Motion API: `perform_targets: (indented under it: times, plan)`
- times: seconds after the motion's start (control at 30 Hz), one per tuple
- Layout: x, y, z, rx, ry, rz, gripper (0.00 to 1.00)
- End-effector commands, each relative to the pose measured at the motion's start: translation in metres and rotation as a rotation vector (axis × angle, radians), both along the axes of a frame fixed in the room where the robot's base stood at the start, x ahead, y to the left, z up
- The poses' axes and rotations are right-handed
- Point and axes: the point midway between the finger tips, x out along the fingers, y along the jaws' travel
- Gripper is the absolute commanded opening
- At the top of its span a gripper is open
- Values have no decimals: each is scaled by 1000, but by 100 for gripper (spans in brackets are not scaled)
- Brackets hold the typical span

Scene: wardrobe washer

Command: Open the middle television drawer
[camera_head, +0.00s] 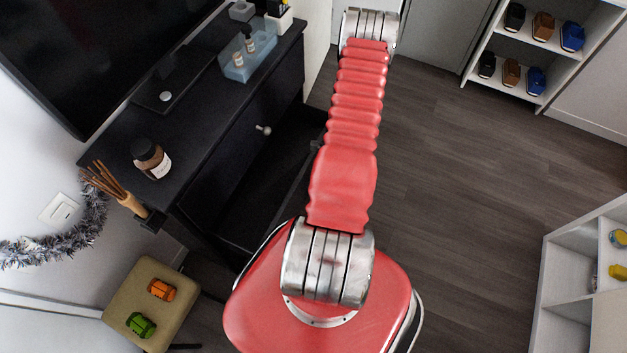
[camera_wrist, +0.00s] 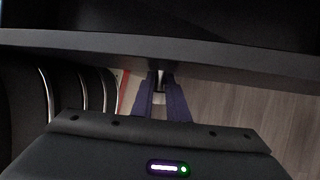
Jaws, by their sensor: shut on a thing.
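The black television cabinet (camera_head: 205,125) stands at the left in the head view. Its upper drawer front, with a pale knob (camera_head: 263,129), is shut. Below it, the middle drawer (camera_head: 268,172) is pulled out, and its dark, seemingly empty interior shows. My red arm hides part of its front. In the wrist view, the drawer's front panel (camera_wrist: 100,43) runs across the picture with the dark interior beyond it. My gripper (camera_wrist: 160,78) is shut on the drawer's small handle (camera_wrist: 159,80) at the panel's outer face. In the head view the gripper is hidden.
A beige stool (camera_head: 178,285) with two toy cars stands near the cabinet's front left. White shelves stand at upper right (camera_head: 477,65) and lower right (camera_head: 560,260). The wooden floor (camera_head: 470,180) right of my arm is clear.

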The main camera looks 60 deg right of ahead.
Motion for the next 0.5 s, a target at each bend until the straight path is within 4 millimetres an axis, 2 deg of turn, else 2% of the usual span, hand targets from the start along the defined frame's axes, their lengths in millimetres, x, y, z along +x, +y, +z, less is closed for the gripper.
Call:
perform_targets:
  times: [0.03,0.07,0.3,0.5]
  plan:
    - [-1,1,-2,-1,6,0,0]
    - [-1,1,-2,-1,6,0,15]
    - [0,0,-1,0,3,1,32]
    - [1,1,0,0,1,2,33]
